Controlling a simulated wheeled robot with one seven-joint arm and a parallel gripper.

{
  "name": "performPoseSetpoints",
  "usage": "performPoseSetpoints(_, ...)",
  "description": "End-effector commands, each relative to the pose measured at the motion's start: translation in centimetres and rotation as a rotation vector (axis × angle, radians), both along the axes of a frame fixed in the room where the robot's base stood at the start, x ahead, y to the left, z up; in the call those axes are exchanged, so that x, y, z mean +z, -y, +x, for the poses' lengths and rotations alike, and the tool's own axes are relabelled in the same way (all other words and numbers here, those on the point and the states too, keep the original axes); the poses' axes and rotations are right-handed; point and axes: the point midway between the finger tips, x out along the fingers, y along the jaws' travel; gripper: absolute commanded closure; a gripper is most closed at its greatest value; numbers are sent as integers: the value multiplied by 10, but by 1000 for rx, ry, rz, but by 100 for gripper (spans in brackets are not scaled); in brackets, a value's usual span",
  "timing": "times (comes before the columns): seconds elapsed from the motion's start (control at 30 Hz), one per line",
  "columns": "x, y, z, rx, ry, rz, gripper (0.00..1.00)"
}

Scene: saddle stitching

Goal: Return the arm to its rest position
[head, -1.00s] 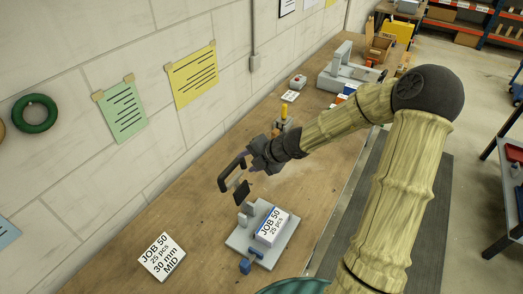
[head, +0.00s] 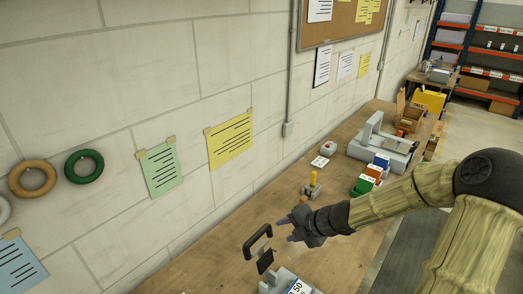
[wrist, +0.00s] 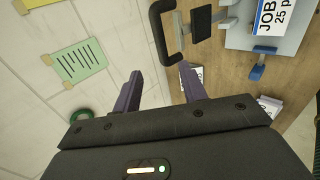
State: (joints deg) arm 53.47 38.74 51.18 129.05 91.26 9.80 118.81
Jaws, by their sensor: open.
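My arm reaches in from the right in the head view and ends in my gripper (head: 290,228), held above the wooden bench (head: 210,268). The gripper is open, with its two purple fingers apart and nothing between them in the wrist view (wrist: 160,92). A black handle (head: 257,240) with a dark plate is just beyond the fingertips in the head view; in the wrist view the handle (wrist: 157,30) lies ahead of the fingers, apart from them.
A yellow-handled tool (head: 313,184) stands on the bench behind the gripper. The wall (head: 120,120) with pinned sheets runs along the left. A shelf (head: 480,45) stands far right.

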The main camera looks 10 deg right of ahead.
Motion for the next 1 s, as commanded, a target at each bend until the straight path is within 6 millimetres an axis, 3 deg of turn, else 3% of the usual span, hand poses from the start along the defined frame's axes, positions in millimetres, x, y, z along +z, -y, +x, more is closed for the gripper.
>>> performPoseSetpoints(0.17,-16,-8,-10,166,70,-126,58)
performPoseSetpoints(0.27,-32,-16,-24,392,164,-283,58)
performPoseSetpoints(0.6,-78,-26,-81,1410,564,-834,58)
performPoseSetpoints(1.0,-101,-8,-141,2670,1028,-1160,58)
